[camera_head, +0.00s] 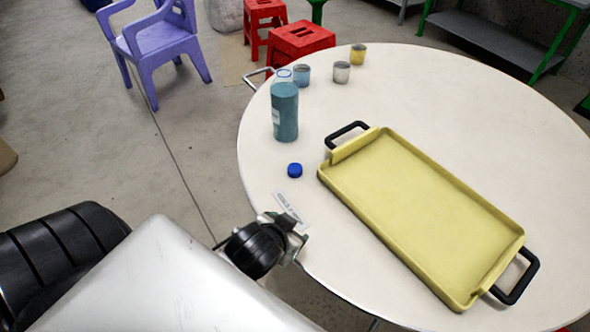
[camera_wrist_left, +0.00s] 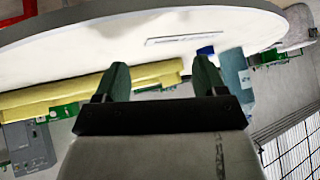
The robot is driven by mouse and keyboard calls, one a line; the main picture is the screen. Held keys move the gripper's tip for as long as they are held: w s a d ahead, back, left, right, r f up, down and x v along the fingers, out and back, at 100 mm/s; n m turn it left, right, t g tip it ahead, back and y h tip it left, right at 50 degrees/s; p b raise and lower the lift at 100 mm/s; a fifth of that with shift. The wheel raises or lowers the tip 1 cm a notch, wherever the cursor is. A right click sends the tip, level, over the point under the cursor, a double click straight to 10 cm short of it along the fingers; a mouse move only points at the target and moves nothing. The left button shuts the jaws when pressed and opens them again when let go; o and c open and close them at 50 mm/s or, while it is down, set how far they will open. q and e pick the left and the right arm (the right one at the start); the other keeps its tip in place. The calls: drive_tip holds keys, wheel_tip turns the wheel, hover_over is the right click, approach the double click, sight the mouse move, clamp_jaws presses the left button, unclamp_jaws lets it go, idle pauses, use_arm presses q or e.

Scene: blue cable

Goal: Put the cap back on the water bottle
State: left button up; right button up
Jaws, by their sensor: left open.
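The teal water bottle (camera_head: 285,112) stands upright on the round table, near its left edge. Its neck (camera_head: 284,75) looks clear and uncapped. The blue cap (camera_head: 295,170) lies on the table just in front of the bottle. My left gripper (camera_head: 290,222) is at the table's near-left edge, in front of the cap and apart from it; its fingers are hard to make out there. In the left wrist view my left gripper (camera_wrist_left: 158,78) is open and empty, with the cap (camera_wrist_left: 205,50) and bottle (camera_wrist_left: 236,72) beyond the right finger. My right gripper is not in view.
A yellow tray (camera_head: 420,210) with black handles lies right of the cap. Blue (camera_head: 301,76), white (camera_head: 341,73) and yellow (camera_head: 358,54) cups stand behind the bottle. A flat label (camera_head: 291,209) lies near my left gripper. The table (camera_head: 480,110) is clear at the back right.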

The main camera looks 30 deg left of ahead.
use_arm(q)
drive_tip(key=w+d+r+m+t+h, duration=0.2)
drive_tip(key=w+d+r+m+t, duration=0.1)
drive_tip(key=w+r+t, duration=0.85)
drive_tip(key=w+d+r+m+g+h, duration=0.2)
drive_tip(key=d+m+g+h, duration=0.3)
drive_tip(key=m+h, duration=0.35)
drive_tip(key=w+d+r+m+g+h, duration=0.2)
drive_tip(key=d+m+g+h, duration=0.35)
drive_tip(key=m+h, duration=0.35)
drive_tip(key=w+a+f+m+g+y, duration=0.2)
drive_tip(key=a+f+m+g+y, duration=0.2)
drive_tip(key=a+f+g+y, duration=0.4)
drive_tip(key=w+a+n+g+y, duration=0.1)
drive_tip(key=a+n+y, duration=0.4)
drive_tip(key=a+y, duration=0.5)
drive_tip(key=a, duration=0.5)
drive_tip(key=shift+a+f, duration=0.15)
drive_tip(key=shift+a, duration=0.2)
